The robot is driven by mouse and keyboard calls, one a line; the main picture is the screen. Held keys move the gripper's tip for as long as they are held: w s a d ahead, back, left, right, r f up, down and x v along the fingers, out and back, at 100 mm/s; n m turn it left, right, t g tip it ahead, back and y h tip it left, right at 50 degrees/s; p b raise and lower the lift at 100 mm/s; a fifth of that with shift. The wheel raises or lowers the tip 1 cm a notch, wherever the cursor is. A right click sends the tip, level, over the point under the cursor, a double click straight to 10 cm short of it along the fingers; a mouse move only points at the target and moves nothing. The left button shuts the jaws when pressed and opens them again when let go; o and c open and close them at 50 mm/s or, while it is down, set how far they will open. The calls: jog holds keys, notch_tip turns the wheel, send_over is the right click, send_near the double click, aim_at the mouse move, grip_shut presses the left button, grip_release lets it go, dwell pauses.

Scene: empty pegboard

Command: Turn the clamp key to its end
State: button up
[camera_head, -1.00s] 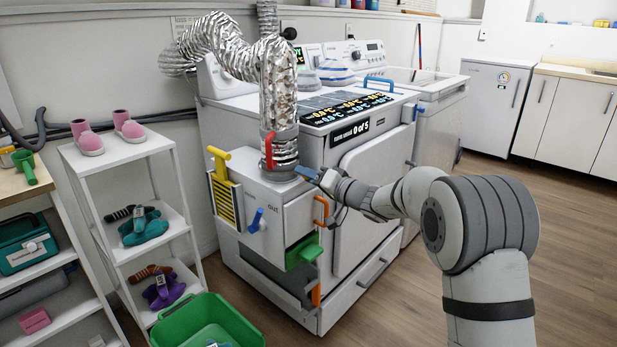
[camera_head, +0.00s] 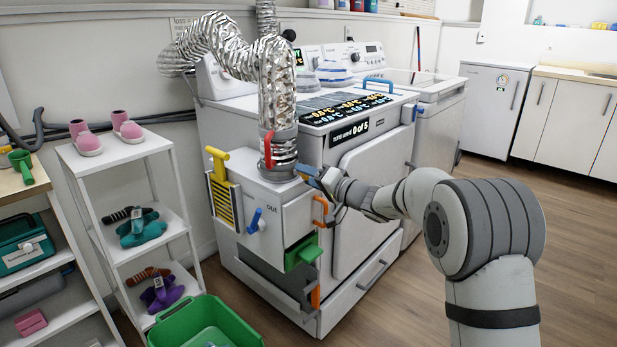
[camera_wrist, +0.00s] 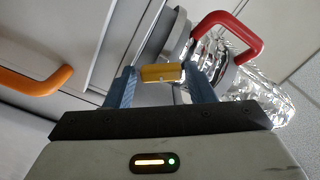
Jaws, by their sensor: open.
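The likely clamp key is a small yellow bar (camera_wrist: 161,73) in the wrist view, beside the grey collar (camera_wrist: 176,36) at the end of the foil duct. My gripper (camera_wrist: 161,84) is open, with one blue finger at each end of the yellow bar. I cannot tell whether the fingers touch it. In the head view my gripper (camera_head: 308,174) is at the right side of the duct's lower end, just above the white box. The key is too small to make out clearly there, and its turn angle cannot be read.
A red handle (camera_head: 268,150) on the foil duct (camera_head: 279,95) is close to my gripper; it also shows in the wrist view (camera_wrist: 244,24). Orange handles (camera_head: 320,208) and an open green flap (camera_head: 302,252) are below. A green bin (camera_head: 205,325) stands on the floor.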

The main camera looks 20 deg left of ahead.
jog(key=v, duration=0.7)
jog(key=shift+d+p, duration=0.3)
jog(key=shift+d, duration=0.05)
jog(key=shift+s, duration=0.1)
